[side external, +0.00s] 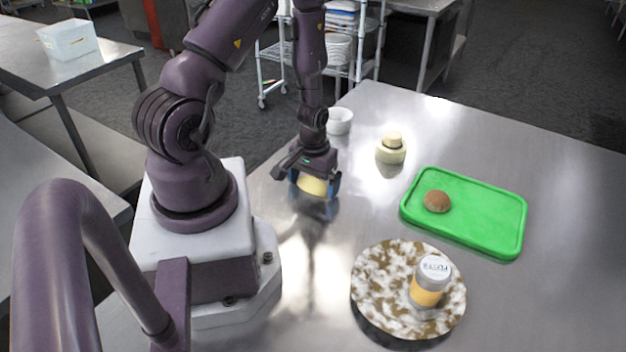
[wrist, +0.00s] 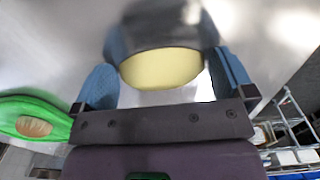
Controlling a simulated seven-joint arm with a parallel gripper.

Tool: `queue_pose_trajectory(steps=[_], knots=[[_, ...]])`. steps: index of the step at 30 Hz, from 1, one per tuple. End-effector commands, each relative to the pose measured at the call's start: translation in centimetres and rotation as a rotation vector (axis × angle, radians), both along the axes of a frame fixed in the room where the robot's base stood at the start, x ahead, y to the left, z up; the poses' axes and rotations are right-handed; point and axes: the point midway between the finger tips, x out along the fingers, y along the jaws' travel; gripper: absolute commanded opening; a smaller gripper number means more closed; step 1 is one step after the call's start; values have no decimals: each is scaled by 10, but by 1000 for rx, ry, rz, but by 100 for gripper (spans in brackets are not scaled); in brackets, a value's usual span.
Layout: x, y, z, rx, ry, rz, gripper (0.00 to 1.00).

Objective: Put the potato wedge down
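The potato wedge (side external: 312,185) is a pale yellow piece between the blue fingertips of my gripper (side external: 316,186). In the wrist view the wedge (wrist: 160,69) fills the space between the two blue fingers (wrist: 163,75), which appear to press on its ends. My gripper points down at the bare metal table near my base. The wedge is at or just above the tabletop, with its reflection close below; whether it touches cannot be told.
A green cutting board (side external: 480,213) holds a brown round item (side external: 437,201). A mottled brown-white plate (side external: 382,292) bears a lidded jar (side external: 428,284). A cream lidded pot (side external: 391,150) and white bowl (side external: 340,121) stand behind. The table between my gripper and the board is clear.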

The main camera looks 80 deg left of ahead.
Motion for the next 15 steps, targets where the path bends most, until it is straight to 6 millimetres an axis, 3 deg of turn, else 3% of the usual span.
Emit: queue_pose_trajectory(steps=[8, 15], knots=[[1, 1, 13, 2, -4, 0, 100], [1, 1, 58, 5, -6, 0, 100]])
